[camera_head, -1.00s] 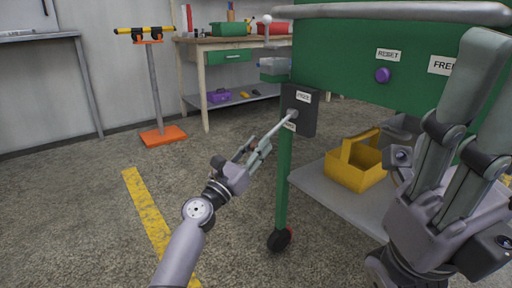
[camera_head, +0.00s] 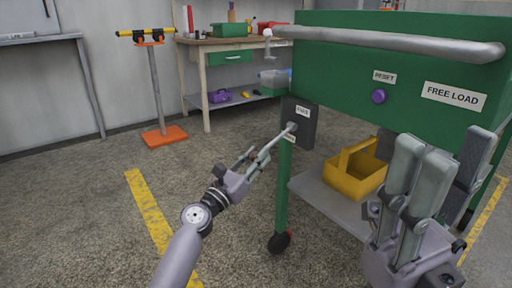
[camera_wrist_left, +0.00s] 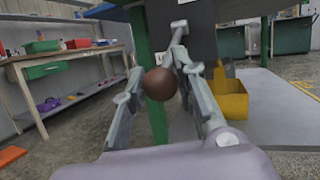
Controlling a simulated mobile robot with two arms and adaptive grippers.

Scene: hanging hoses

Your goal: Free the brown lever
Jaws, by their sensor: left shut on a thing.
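The brown lever is a light metal rod (camera_head: 270,147) on a dark box on the green cart post. It slopes down to the left from its pivot. Its round brown knob (camera_wrist_left: 160,84) shows in the left wrist view. My left gripper (camera_head: 246,168) is shut on the lever's lower end, with the knob between its fingers. The box has a FREE label (camera_head: 303,111) at the top and another label (camera_head: 289,138), too small to read, below. My right gripper (camera_head: 420,150) is at the right, fingers upward, away from the lever; whether it is open is unclear.
The green cart (camera_head: 340,60) has a grey handle bar (camera_head: 400,40), a purple RESET button (camera_head: 379,97), a FREE LOAD label (camera_head: 454,96) and a yellow bin (camera_head: 355,175) on its shelf. A workbench (camera_head: 205,70) and an orange-based stand (camera_head: 163,137) are behind.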

